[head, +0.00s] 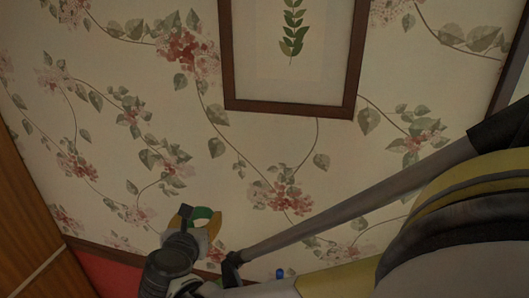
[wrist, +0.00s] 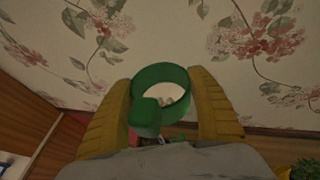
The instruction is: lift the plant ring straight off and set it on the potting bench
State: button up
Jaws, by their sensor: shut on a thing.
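The plant ring is a green band with a rounded green tab at its near side. In the wrist view the ring (wrist: 162,72) sits between the two yellow fingers of my gripper (wrist: 160,84), which is shut on it. In the head view the green ring (head: 203,212) shows small at the lower middle, in my gripper (head: 200,221), with the wallpapered wall behind it. Through the ring's opening I see pale wallpaper. Small red and grey things show below the ring, too blurred to name. I cannot pick out the potting bench for certain.
Floral wallpaper (head: 130,110) fills the back, with a framed leaf picture (head: 232,103). A brown wooden surface (head: 25,200) is at the left, with red floor (head: 100,272) beside it. A small blue thing (head: 280,274) is at the bottom. Green foliage (wrist: 304,170) shows at the wrist view's lower right.

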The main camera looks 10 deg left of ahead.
notch_tip(320, 180, up, 6)
jog(key=p, duration=0.3)
jog(key=shift+s+p, duration=0.15)
jog(key=shift+p, duration=0.15)
jog(key=shift+r, duration=0.1)
